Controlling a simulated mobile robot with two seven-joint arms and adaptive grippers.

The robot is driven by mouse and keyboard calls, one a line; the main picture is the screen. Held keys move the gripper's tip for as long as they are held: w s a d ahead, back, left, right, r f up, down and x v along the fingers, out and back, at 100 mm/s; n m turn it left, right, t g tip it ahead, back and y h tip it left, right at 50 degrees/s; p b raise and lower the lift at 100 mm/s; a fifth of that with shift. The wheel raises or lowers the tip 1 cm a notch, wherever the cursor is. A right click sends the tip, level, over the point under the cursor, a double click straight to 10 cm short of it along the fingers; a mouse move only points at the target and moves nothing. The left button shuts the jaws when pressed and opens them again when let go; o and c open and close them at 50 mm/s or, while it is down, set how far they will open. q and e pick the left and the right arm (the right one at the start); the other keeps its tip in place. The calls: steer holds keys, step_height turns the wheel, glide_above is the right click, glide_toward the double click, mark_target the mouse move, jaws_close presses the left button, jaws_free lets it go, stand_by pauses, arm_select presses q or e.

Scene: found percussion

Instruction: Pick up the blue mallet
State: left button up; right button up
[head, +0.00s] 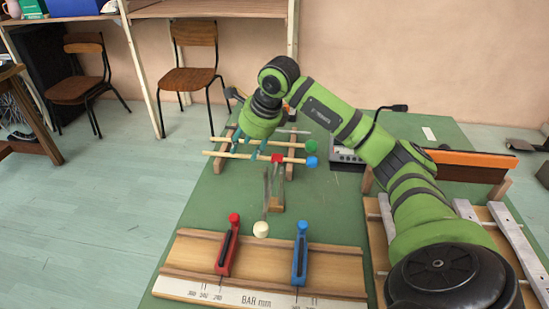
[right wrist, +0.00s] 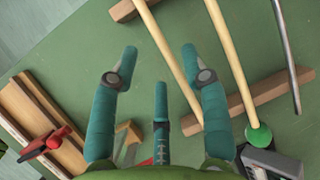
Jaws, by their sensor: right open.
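The blue mallet is a pale wooden stick with a blue head (head: 312,162), lying across wooden rests on the green table. In the right wrist view its stick (right wrist: 165,42) runs up between the finger tips; its head is hidden there. My right gripper (head: 248,143) is open and empty, pointing down over the sticks. In the right wrist view the gripper (right wrist: 160,62) shows its teal fingers spread on both sides of the stick. I cannot tell whether they touch it. My left gripper is not in view.
A green-headed mallet (head: 311,147) lies parallel just behind the blue one, with a metal rod (right wrist: 289,60) beyond. A small stand with a red top (head: 277,158) is close in front. A wooden board (head: 190,250) carries red and blue sliders. A cream ball (head: 261,229) is near it.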

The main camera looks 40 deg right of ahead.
mark_target(241, 156)
steer(key=x, duration=0.3)
steer(key=shift+w+f, duration=0.15)
steer(key=shift+f, duration=0.2)
jaws_close()
steer(key=shift+r, duration=0.15)
